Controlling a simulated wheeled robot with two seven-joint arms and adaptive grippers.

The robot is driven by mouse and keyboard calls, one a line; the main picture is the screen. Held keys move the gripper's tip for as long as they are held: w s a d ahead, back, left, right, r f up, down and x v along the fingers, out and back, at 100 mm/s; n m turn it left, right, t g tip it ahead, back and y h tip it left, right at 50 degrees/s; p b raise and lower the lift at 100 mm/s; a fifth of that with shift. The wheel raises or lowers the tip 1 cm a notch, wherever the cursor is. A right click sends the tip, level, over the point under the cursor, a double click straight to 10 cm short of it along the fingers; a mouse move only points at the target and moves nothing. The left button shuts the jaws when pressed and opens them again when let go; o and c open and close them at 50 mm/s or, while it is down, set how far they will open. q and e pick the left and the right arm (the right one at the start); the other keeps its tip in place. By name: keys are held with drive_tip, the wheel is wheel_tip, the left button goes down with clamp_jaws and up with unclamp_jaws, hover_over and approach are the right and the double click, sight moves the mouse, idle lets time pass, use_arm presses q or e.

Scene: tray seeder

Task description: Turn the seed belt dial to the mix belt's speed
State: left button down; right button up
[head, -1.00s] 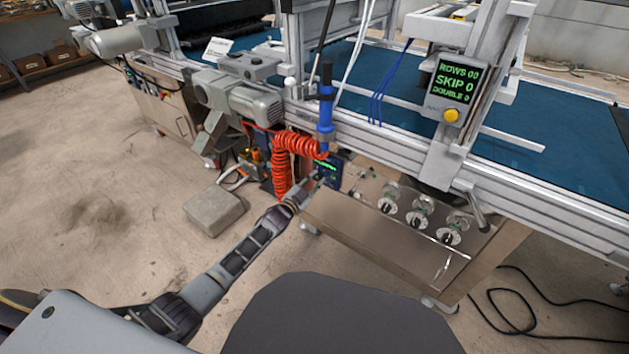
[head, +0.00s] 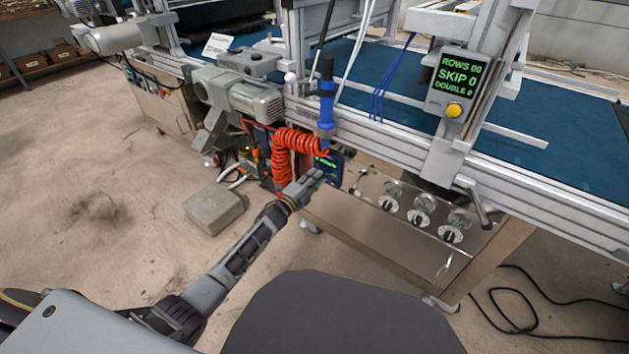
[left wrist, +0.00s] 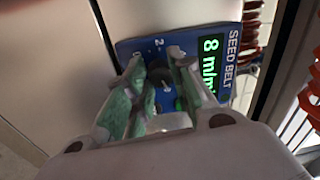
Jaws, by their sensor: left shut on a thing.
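The blue SEED BELT panel (left wrist: 190,42) fills the top of the left wrist view, turned sideways. Its green display (left wrist: 210,62) shows an 8 and "m/"; the rest is partly covered. The dark dial (left wrist: 160,76) sits between my left fingertips, which close on it from both sides and hide much of it and its scale. In the head view the panel (head: 331,166) is small, beside the red coiled hose, with my left gripper (head: 317,174) against its face. My right gripper is out of view. I cannot identify a mix belt speed reading.
A steel cabinet (head: 350,235) with several round knobs stands right of my left gripper. The red coiled hose (head: 282,160) hangs close to its left. A grey block (head: 215,209) lies on the floor. A ROWS/SKIP display (head: 459,78) is mounted higher on the right.

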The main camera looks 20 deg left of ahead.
use_arm(q)
drive_tip(key=shift+f+m, duration=0.1)
drive_tip(key=shift+m, duration=0.8)
drive_tip(key=c, duration=1.4)
unclamp_jaws()
drive_tip(key=shift+o, duration=1)
drive_tip(key=v, duration=1.2)
drive_tip(key=shift+a, duration=0.1)
